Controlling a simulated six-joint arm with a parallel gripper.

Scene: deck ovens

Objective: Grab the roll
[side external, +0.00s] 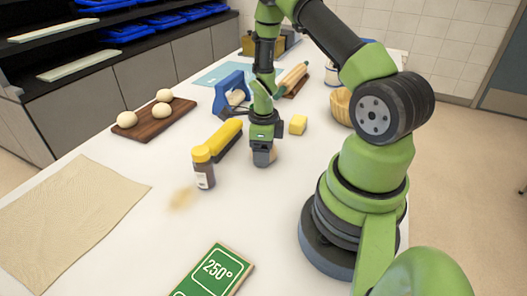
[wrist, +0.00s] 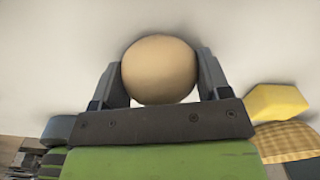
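A round beige roll (wrist: 159,70) sits between the two fingers of my gripper (wrist: 159,82) in the wrist view, with a finger against each side. In the side external view my gripper (side external: 263,160) points down at the middle of the white table, its fingers at or just above the surface. The roll is mostly hidden by the fingers there, and I cannot tell whether it still touches the table. Three other pale rolls (side external: 124,119) lie on a dark wooden board (side external: 152,132) at the left.
A yellow-lidded bottle (side external: 203,170) and a yellow-and-black tool (side external: 222,139) stand close left of my gripper. A yellow block (side external: 298,124) is close right. Behind are a blue object (side external: 230,88) and a rolling pin (side external: 293,76). A cloth (side external: 70,212) and green sign (side external: 212,272) lie in front.

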